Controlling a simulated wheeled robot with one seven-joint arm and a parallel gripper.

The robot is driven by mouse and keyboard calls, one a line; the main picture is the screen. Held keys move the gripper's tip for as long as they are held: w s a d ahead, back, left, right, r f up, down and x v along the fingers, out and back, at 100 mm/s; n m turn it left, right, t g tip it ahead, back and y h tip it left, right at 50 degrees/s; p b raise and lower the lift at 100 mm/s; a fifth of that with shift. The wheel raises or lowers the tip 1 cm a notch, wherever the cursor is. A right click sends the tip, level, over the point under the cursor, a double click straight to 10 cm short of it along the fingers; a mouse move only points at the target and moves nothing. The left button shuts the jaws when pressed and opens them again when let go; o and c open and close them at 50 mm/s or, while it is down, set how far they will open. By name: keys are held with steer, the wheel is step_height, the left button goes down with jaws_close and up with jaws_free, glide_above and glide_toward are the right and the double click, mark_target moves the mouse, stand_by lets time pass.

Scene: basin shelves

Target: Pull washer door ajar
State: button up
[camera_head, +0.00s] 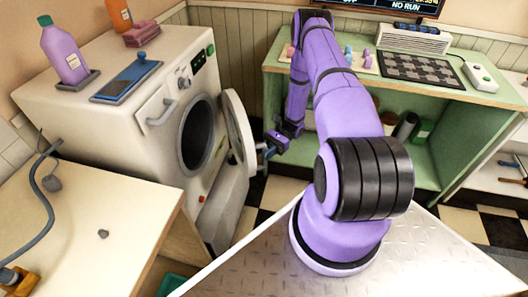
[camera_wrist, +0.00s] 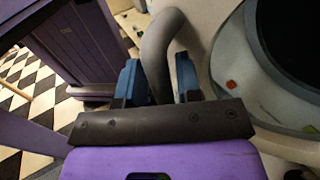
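The white washer (camera_head: 130,120) stands at the left, its round door (camera_head: 238,130) swung out and standing clear of the dark drum opening (camera_head: 197,135). My gripper (camera_head: 268,151) is at the outer side of the door, at its free edge. The door ring (camera_wrist: 232,75) fills the right of that view. The contact itself is small and partly hidden in the head view.
A purple bottle (camera_head: 64,50), a blue tray (camera_head: 127,78) and pink sponges (camera_head: 141,33) are on the washer top. A pale counter (camera_head: 90,215) is at the front left. A green shelf unit (camera_head: 440,125) stands behind my arm. Checkered floor (camera_head: 280,192) shows between washer and shelf.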

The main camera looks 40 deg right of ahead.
steer(key=shift+o, duration=0.7)
steer(key=w+d, duration=0.1)
steer(key=d, duration=0.9)
steer(key=shift+w+d, duration=0.25)
steer(key=shift+d, duration=0.1)
